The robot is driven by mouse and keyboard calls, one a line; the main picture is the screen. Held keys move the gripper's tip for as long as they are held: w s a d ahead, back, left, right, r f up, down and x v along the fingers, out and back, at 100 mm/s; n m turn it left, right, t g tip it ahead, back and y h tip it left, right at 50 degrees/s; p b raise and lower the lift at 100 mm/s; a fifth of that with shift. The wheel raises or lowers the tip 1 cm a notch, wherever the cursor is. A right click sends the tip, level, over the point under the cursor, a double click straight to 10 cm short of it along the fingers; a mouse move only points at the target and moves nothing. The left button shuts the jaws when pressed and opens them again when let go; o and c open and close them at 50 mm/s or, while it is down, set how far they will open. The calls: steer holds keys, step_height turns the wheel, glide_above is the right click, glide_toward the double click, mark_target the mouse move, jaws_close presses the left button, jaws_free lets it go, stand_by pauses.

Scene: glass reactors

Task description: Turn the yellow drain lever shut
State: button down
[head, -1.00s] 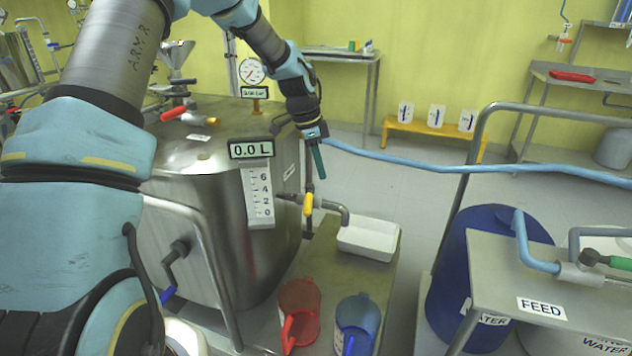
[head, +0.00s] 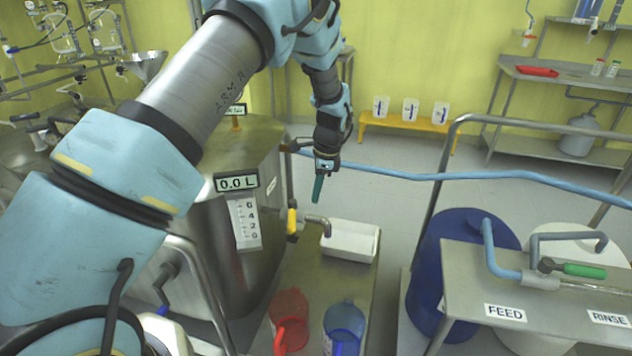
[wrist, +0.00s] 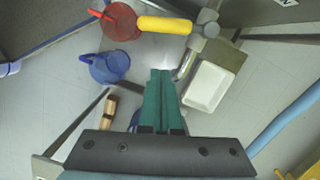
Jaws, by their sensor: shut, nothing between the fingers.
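The yellow drain lever (head: 291,219) sits on the drain pipe at the lower right side of the steel vessel (head: 205,250). In the head view it points up and down, across the pipe. In the wrist view the yellow lever (wrist: 165,25) lies near the top, running sideways from the grey valve body. My gripper (head: 317,190) has green fingers pointing down. It is above and to the right of the lever in the head view, apart from it. In the wrist view my gripper (wrist: 161,75) has its fingers together and empty, below the lever.
A white tray (head: 350,254) stands under the drain spout (head: 322,223). A red jug (head: 290,310) and a blue jug (head: 344,320) stand in front. A blue hose (head: 430,177) crosses behind my gripper. A rail and a blue drum (head: 455,250) stand to the right.

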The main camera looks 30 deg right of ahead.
mark_target(289, 219)
steer(key=w+a+f+p, duration=0.2)
steer(key=a+f, duration=0.2)
steer(key=f, duration=0.2)
steer(key=shift+f+p, duration=0.3)
steer(key=shift+p, duration=0.1)
steer(key=shift+w+a+f+m+b, duration=0.15)
steer(key=shift+a+m+b, duration=0.25)
steer(key=shift+a+m, duration=0.3)
steer(key=shift+w+a+m+t, duration=0.25)
steer(key=shift+a+m, duration=0.45)
steer(key=shift+m, duration=0.5)
